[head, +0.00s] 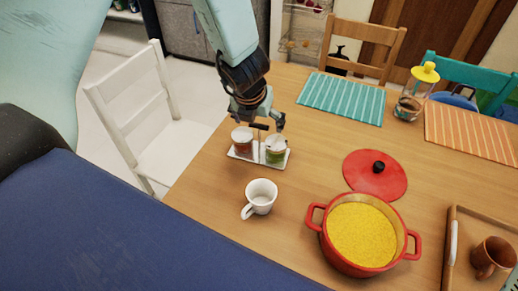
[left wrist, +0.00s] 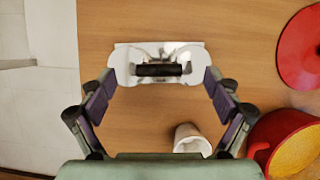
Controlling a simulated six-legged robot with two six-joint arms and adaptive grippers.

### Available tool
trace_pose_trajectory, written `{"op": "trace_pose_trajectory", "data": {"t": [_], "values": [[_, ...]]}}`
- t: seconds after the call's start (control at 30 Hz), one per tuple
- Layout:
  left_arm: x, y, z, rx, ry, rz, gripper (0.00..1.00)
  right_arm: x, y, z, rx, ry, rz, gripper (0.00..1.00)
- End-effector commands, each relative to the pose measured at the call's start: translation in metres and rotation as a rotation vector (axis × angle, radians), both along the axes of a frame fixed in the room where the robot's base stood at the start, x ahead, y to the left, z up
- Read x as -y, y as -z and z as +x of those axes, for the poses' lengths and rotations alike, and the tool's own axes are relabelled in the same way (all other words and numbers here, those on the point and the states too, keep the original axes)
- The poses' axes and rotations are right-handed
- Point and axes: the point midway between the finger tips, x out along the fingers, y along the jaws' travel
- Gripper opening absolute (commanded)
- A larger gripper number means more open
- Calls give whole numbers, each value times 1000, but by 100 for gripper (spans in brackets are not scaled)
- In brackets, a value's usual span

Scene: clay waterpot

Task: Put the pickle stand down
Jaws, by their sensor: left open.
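The pickle stand (head: 259,163) is a small white tray with two lidded jars, one reddish (head: 242,142) and one green (head: 275,150), and a dark handle between them. It stands upright on the wooden table near its left edge. My left gripper (head: 258,118) is right above it, with its fingers at about handle height. In the left wrist view my open fingers (left wrist: 158,100) are spread to either side, and the stand's dark handle (left wrist: 160,70) lies between and beyond them, apart from the pads. My right gripper is in neither view.
A white mug (head: 260,196) stands just in front of the stand. A red pot (head: 361,235) of yellow food and its red lid (head: 375,175) are to the right. A wooden tray (head: 450,245) with a brown cup is farther right. A white chair (head: 150,120) stands left of the table.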

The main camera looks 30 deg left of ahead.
Motion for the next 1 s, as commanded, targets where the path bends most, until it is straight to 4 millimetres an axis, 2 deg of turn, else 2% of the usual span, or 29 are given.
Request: {"op": "trace_pose_trajectory", "data": {"t": [0.03, 0.13, 0.4, 1.0], "values": [[-1, 12, 2, -1, 0, 0, 90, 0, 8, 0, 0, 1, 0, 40], [-2, 23, 8, -1, -2, -1, 90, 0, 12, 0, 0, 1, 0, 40], [-3, 25, 9, 0, -1, 0, 90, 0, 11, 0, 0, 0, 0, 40], [-3, 25, 9, 0, 0, 0, 39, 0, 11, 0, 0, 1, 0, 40]]}}
